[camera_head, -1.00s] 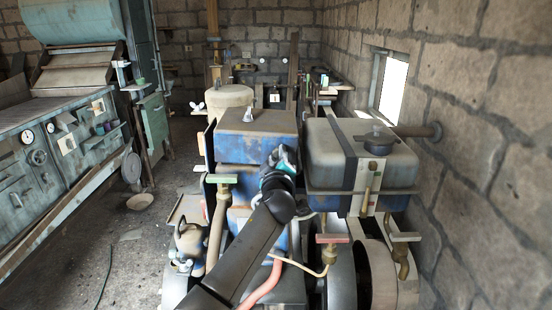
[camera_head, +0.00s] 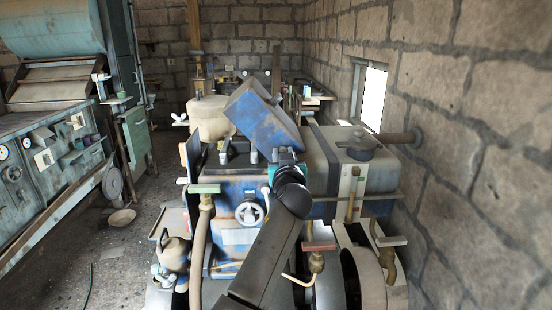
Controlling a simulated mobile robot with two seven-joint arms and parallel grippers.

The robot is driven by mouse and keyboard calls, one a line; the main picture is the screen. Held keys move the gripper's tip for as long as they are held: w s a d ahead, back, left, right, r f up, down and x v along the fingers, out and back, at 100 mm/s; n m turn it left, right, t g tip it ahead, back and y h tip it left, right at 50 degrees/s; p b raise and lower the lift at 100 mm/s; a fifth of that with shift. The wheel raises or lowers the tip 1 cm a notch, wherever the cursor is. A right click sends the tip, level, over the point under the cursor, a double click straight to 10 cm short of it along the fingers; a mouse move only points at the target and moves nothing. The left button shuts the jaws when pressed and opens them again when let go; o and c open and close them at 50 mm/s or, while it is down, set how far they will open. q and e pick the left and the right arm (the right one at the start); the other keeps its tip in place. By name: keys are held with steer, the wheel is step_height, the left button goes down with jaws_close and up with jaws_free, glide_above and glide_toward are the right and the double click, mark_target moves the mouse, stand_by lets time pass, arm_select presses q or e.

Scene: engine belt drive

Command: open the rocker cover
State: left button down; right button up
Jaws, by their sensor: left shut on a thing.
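The blue rocker cover (camera_head: 258,115) is tilted up steeply on top of the blue engine block (camera_head: 226,222), leaning up toward the left. Dark rocker parts (camera_head: 236,148) show in the opening below its left side. My left gripper (camera_head: 284,160) is at the cover's lower right edge, shut on the rocker cover; its fingertips are partly hidden by my own wrist. My right gripper is not in view.
A grey tank (camera_head: 385,172) stands close to the right of my arm, with brass taps (camera_head: 316,262) in front. A beige round tank (camera_head: 208,115) stands behind the cover. A kettle-like can (camera_head: 173,254) is at lower left. Open floor (camera_head: 112,262) lies left.

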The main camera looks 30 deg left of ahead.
arm_select(q)
steer(key=shift+w+d+r+m, duration=0.2)
steer(key=shift+w+d+m, duration=0.15)
steer(key=shift+d+m, duration=0.3)
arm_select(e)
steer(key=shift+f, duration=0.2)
arm_select(q)
steer(key=c, duration=0.6)
jaws_free()
steer(key=shift+f, duration=0.15)
steer(key=shift+a, duration=0.1)
steer(key=shift+f, duration=0.1)
